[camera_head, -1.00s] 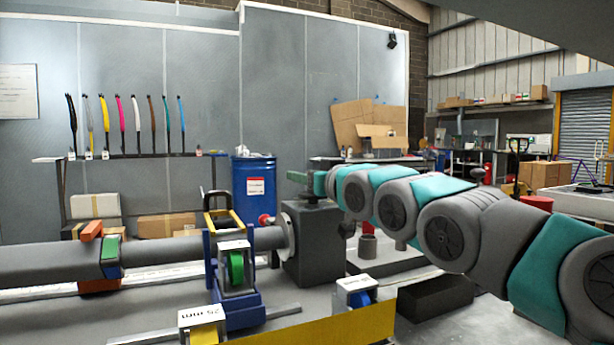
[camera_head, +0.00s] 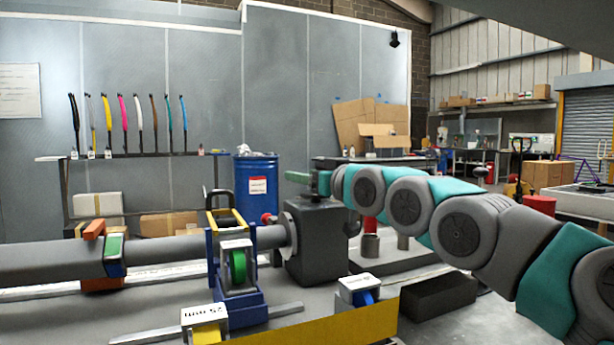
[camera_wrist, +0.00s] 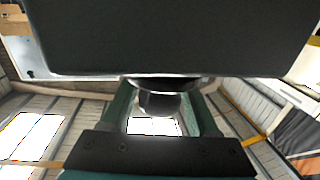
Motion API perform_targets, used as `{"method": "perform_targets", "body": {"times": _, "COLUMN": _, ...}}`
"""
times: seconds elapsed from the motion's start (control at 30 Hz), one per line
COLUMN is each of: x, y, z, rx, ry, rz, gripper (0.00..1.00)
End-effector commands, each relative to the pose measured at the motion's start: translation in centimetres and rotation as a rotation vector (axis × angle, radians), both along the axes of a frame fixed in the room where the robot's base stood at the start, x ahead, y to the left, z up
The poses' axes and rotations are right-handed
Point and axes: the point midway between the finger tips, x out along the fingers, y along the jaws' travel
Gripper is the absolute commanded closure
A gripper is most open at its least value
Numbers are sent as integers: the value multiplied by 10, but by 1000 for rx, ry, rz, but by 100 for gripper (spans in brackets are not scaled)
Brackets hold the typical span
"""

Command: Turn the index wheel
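A dark grey box (camera_head: 316,245) stands at the right end of the long grey tube, with a round grey flange (camera_head: 290,235) on its left face. My gripper (camera_head: 302,177) is just above the box, pointing left. In the wrist view, its two green fingers (camera_wrist: 165,122) are apart. Contact is not visible.
The grey tube (camera_head: 180,249) runs left through an orange-green clamp (camera_head: 114,250). A blue stand with a green wheel (camera_head: 237,266) is left of the box. A yellow panel (camera_head: 315,328) crosses the front. A blue drum (camera_head: 256,197) stands behind.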

Motion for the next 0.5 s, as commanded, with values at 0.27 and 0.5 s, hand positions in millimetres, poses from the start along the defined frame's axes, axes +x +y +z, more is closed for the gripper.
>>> {"method": "perform_targets", "body": {"times": 0.27, "x": 0, "y": 0, "z": 1, "rx": 1, "ry": -2, "rz": -1, "gripper": 24}}
{"method": "perform_targets", "body": {"times": 0.5, "x": -8, "y": -6, "z": 1, "rx": 1, "ry": -3, "rz": -2, "gripper": 24}}
